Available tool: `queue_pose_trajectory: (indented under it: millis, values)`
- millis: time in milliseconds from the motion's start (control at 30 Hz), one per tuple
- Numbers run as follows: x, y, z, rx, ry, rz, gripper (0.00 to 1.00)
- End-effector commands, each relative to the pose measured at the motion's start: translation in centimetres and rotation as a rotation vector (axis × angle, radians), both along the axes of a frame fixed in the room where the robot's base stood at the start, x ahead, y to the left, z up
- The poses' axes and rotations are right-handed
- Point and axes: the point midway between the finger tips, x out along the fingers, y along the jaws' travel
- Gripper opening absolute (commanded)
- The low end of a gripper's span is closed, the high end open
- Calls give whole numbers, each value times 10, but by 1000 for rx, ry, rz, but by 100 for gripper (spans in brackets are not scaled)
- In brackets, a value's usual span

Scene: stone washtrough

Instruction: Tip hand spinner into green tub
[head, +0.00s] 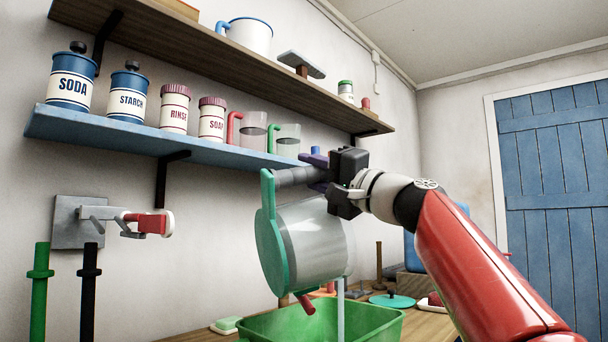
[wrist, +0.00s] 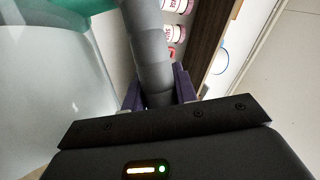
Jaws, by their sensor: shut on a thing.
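The hand spinner (head: 313,243) is a clear grey drum with a green end plate on its left, a grey handle on top and a red stub below. It hangs tilted on its side above the green tub (head: 375,325), apart from it. A thin pale vertical streak, looking like water, runs from under its right end toward the tub. My gripper (head: 319,172) is shut on the grey handle. In the wrist view the purple fingers (wrist: 157,95) clasp the handle, and the clear drum (wrist: 55,100) fills the left. The tub's inside is mostly hidden.
A blue shelf (head: 190,143) with canisters and clear mugs is close behind the handle, under a wooden shelf (head: 190,45). A red-handled wall tap (head: 148,223) is at left. The wooden counter (head: 432,325) holds a teal lid (head: 392,301) and a green soap block (head: 226,324).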

Motion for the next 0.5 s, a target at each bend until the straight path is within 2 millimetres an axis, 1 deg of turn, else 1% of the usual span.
queue_pose_trajectory:
  millis: [200,500]
  values:
    - [4,-12,3,63,24,1,0]
    - [5,-14,4,76,30,1,0]
